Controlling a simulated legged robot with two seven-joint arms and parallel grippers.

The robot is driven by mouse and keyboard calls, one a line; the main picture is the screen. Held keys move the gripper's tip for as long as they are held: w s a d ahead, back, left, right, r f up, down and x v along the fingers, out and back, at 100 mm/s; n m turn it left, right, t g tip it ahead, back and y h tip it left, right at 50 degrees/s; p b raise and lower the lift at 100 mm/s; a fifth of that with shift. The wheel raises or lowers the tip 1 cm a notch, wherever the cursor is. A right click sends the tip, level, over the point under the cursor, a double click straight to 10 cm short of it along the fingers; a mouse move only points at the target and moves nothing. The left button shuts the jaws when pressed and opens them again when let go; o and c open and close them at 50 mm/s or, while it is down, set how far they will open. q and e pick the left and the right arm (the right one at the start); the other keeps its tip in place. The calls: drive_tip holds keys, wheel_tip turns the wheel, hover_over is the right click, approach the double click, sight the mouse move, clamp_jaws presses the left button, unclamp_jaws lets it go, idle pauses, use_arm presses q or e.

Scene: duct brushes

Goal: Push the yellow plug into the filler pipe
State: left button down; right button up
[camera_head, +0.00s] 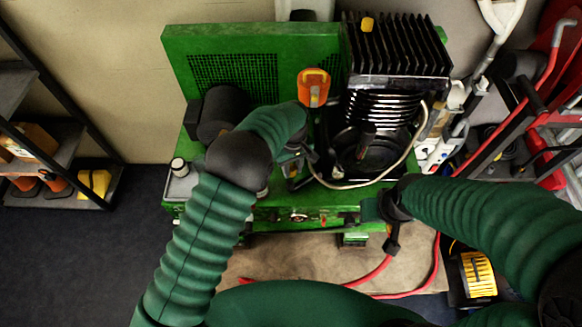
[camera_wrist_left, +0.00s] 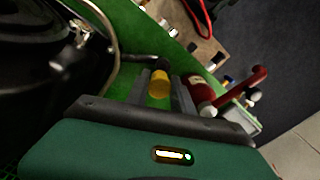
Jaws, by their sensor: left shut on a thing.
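The yellow plug (camera_wrist_left: 158,84) shows in the left wrist view as a short yellow cylinder between the fingers of my left gripper (camera_wrist_left: 164,92), which is shut on it. In the head view my left gripper (camera_head: 296,160) is over the green machine (camera_head: 260,215), left of the black round housing; the plug is hidden there. A dark bent pipe (camera_wrist_left: 148,60) ends close to the plug in the wrist view; I cannot tell whether it is the filler pipe or whether they touch. My right gripper (camera_head: 391,208) is at the machine's front right edge; its jaws are unclear.
A black finned block (camera_head: 398,48) with a yellow cap (camera_head: 367,24) stands at the back right. An orange part (camera_head: 313,88) stands behind my left gripper. A pale cable (camera_head: 412,150) loops around the black housing. A red hose (camera_head: 372,274) lies in front. Shelves (camera_head: 50,140) stand left.

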sight(291, 176)
use_arm(q)
drive_tip(key=shift+d+f+b, duration=0.1)
drive_tip(key=shift+f+b, duration=0.2)
drive_tip(key=shift+f, duration=0.35)
drive_tip(key=shift+f+b, duration=0.3)
drive_tip(key=shift+s+a+f+b, duration=0.25)
drive_tip(key=shift+a+f+b, duration=0.35)
drive_tip(key=shift+f, duration=0.1)
drive_tip(key=shift+a+f, duration=0.1)
drive_tip(key=shift+f, duration=0.25)
drive_tip(key=shift+w+f+b, duration=0.15)
drive_tip(key=shift+f+b, duration=0.25)
drive_tip(key=shift+d, duration=0.35)
drive_tip(key=shift+d+r, duration=0.15)
drive_tip(key=shift+a, duration=0.2)
